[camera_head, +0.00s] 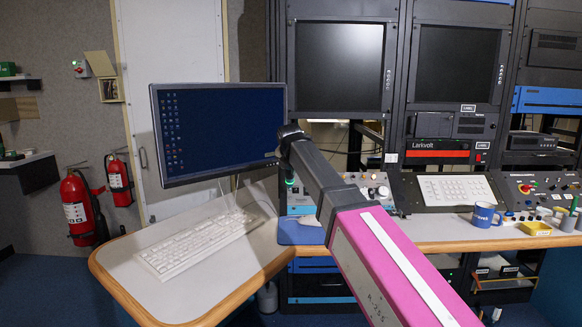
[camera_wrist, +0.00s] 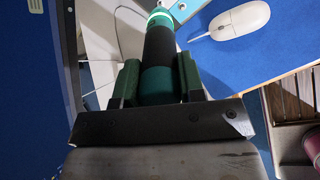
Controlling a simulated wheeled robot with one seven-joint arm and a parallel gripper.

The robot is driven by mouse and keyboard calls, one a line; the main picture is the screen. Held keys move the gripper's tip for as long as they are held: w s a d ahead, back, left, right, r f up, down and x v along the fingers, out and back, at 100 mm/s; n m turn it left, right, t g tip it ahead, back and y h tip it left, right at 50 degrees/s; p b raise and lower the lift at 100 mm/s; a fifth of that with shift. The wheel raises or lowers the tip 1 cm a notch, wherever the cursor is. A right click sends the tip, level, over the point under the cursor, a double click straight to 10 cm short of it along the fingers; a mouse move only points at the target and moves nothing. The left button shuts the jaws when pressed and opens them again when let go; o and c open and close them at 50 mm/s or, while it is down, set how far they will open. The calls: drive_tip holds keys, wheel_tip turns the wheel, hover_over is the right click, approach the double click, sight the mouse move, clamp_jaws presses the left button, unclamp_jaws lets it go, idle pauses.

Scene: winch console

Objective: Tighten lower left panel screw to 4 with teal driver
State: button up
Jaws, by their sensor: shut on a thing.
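The teal driver (camera_wrist: 161,50), with black bands on its handle, is held between the green finger pads of my gripper (camera_wrist: 158,75) in the wrist view. Its far end points to the top of that view, beside a small light-blue and grey piece at the edge. In the head view my gripper (camera_head: 290,150) is in front of the monitor's right edge, with a small bit of the driver (camera_head: 290,181) below it. The console panel (camera_head: 302,199) is partly hidden behind my arm. I cannot make out the lower left screw or its setting, nor whether the driver touches it.
A computer monitor (camera_head: 215,130) stands close left of my gripper. A white mouse (camera_wrist: 240,19) lies on a blue mat (camera_wrist: 225,60). A keyboard (camera_head: 200,243) is on the desk's left side. A blue mug (camera_head: 485,215) and yellow tray (camera_head: 536,229) stand at right.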

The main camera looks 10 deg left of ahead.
sight(290, 183)
drive_tip(key=shift+x, duration=3.65)
idle(1.5)
drive_tip(key=shift+s+r, duration=0.15)
drive_tip(key=shift+r, duration=0.05)
idle(0.3)
